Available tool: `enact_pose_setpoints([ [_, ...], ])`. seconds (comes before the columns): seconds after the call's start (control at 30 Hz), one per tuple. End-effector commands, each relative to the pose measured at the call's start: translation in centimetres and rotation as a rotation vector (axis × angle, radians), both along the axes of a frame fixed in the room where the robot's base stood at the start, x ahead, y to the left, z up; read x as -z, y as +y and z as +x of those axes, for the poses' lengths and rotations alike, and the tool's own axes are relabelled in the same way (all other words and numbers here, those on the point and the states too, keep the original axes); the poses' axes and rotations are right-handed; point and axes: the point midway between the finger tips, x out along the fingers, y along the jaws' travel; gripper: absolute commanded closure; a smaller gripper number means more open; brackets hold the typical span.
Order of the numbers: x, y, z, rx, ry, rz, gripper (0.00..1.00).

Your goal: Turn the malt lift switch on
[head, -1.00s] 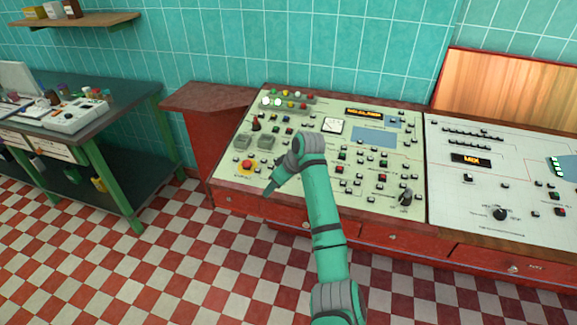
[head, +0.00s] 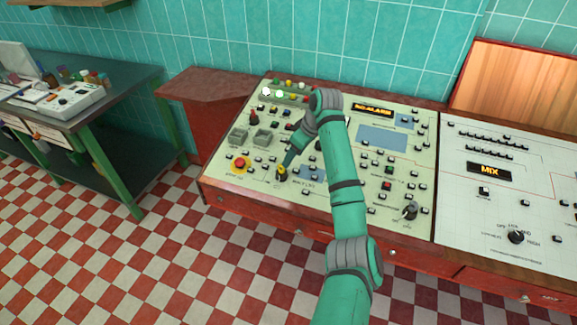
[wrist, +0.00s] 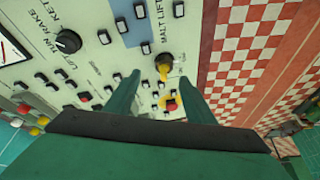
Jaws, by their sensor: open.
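The malt lift switch (wrist: 164,60) is a dark round knob with a yellow handle, beside the printed words MALT LIFT in the wrist view. It also shows in the head view (head: 281,176) as a small dark and yellow knob near the panel's front edge. My gripper (wrist: 158,78) is open, its two green fingers apart, with the switch seen between and just beyond the fingertips. In the head view my gripper (head: 285,166) hangs right by the switch. I cannot tell whether the fingers touch it. Nothing is held.
The pale control panel (head: 330,192) carries many small buttons. A red button on a yellow ring (head: 240,163) is left of the switch. A lauter rake knob (wrist: 68,41) shows in the wrist view. Checkered floor lies in front; a green-legged table (head: 125,90) stands left.

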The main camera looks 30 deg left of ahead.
Motion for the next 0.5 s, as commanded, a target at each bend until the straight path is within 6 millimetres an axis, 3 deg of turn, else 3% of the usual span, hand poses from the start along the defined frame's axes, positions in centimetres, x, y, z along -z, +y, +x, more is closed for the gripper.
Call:
enact_pose_setpoints([
  [0.3, 5.3, 2.4, -0.2, -0.004, 0.002, -0.003, 0.50],
  [0.5, 7.5, 3.0, 0.1, 0.001, 0.000, -0.001, 0.50],
])
